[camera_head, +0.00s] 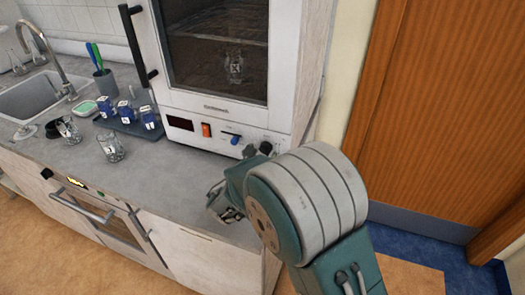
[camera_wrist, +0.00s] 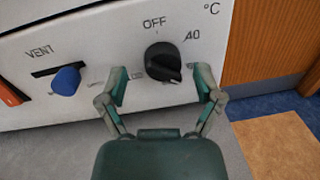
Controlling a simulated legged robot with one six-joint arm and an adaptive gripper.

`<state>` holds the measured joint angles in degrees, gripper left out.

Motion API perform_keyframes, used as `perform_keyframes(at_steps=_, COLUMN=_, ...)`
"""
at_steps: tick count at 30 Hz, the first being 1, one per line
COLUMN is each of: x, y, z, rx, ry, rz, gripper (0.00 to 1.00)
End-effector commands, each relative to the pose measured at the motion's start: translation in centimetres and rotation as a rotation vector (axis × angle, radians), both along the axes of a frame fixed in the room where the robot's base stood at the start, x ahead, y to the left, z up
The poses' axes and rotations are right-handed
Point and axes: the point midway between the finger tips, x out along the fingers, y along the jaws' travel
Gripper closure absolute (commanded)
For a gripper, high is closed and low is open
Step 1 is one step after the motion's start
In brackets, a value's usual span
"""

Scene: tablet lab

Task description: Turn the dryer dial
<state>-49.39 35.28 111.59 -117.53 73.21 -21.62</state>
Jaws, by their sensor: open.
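The dryer (camera_head: 224,62) is a white cabinet with a dark window, standing on the grey counter. Its dial (camera_wrist: 163,62) is a black knob on the lower front panel, with "OFF" marked above it and "40" to its upper right. The dial also shows in the head view (camera_head: 266,148), just above my arm. My gripper (camera_wrist: 163,84) is open, with one finger at the dial's lower left and one at its right. The dial lies between the fingers or just beyond them; I cannot tell whether they touch it. In the head view my gripper (camera_head: 225,205) is partly hidden by my arm.
A blue vent knob (camera_wrist: 66,80) and an orange-red switch (camera_head: 206,130) sit left of the dial. Blue-capped bottles in a rack (camera_head: 135,127) and glass beakers (camera_head: 110,147) stand left on the counter. A wooden door (camera_head: 430,100) is at the right.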

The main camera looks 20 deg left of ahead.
Motion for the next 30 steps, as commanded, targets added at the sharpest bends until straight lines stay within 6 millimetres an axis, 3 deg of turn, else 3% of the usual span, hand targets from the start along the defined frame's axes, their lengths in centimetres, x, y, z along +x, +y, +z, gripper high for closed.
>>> perform_keyframes(at_steps=11, x=0.87, y=-0.26, z=0.01, rx=0.0, ry=0.0, rz=0.0, gripper=0.16)
perform_keyframes(at_steps=14, x=0.86, y=-0.25, z=0.02, rx=0.0, ry=0.0, rz=0.0, gripper=0.56)
perform_keyframes(at_steps=15, x=0.85, y=-0.23, z=0.01, rx=0.0, ry=0.0, rz=0.0, gripper=0.74)
perform_keyframes(at_steps=17, x=0.86, y=-0.22, z=0.01, rx=0.0, ry=0.0, rz=0.0, gripper=0.98)
perform_keyframes(at_steps=23, x=0.88, y=-0.14, z=0.02, rx=-0.009, ry=0.0, rz=0.001, gripper=0.98)
perform_keyframes(at_steps=30, x=0.9, y=-0.01, z=0.02, rx=-0.15, ry=0.011, rz=0.002, gripper=0.98)
